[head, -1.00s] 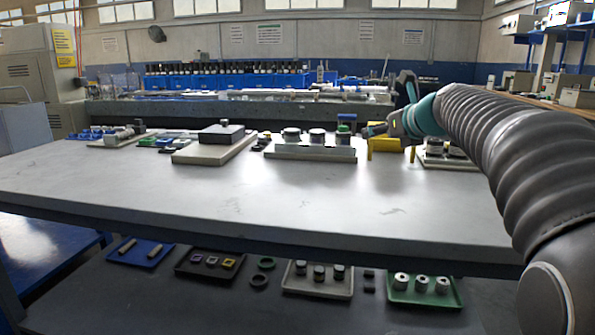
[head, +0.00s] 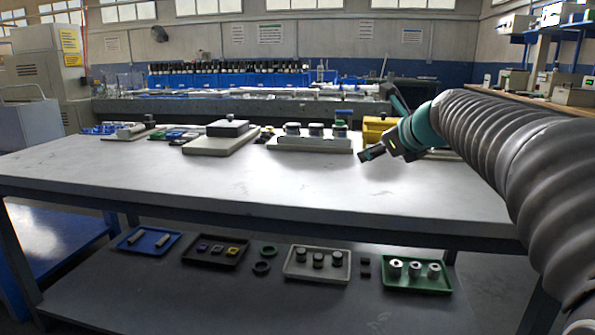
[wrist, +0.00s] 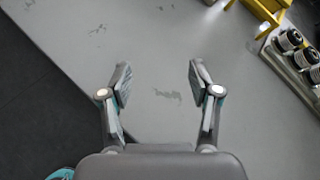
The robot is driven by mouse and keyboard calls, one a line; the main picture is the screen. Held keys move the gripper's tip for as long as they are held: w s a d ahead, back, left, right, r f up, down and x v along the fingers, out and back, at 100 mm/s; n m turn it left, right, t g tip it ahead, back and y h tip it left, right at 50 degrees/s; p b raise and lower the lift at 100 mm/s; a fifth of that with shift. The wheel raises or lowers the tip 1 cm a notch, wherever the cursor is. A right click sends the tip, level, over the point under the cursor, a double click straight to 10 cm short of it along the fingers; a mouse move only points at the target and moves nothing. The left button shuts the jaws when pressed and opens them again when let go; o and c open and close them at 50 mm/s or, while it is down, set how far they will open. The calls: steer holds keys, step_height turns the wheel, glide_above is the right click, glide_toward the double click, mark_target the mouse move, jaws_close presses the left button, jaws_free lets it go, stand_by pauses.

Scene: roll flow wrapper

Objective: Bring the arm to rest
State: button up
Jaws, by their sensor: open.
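My gripper (wrist: 158,85) is open and empty in the wrist view, its two fingers spread apart above the bare grey table (wrist: 150,45). In the head view my gripper (head: 368,155) is above the right part of the table (head: 230,185), in front of the yellow stand (head: 374,128). No object lies between the fingers. My ribbed arm reaches in from the right side of the head view and hides part of the table's right end.
A pale tray (head: 310,143) with several dark-capped jars and a grey block with a dark box (head: 228,128) stand at the table's back. In the wrist view a yellow stand (wrist: 262,12) and a rack of rollers (wrist: 290,60) are at upper right. The table's front is clear.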

steer(key=s+f+n+g+h, duration=0.1)
steer(key=s+f+n+g, duration=0.1)
steer(key=s+f+n, duration=0.6)
steer(key=s+a+f+n+g+h, duration=0.1)
steer(key=s+f+n+g, duration=0.1)
steer(key=s+f+n, duration=0.6)
steer(key=s+f+n+g+h, duration=0.2)
steer(key=s+f+n, duration=0.6)
steer(key=s, duration=1)
steer(key=n, duration=0.4)
steer(key=shift+s+a+f, duration=0.15)
steer(key=shift+s+a, duration=0.15)
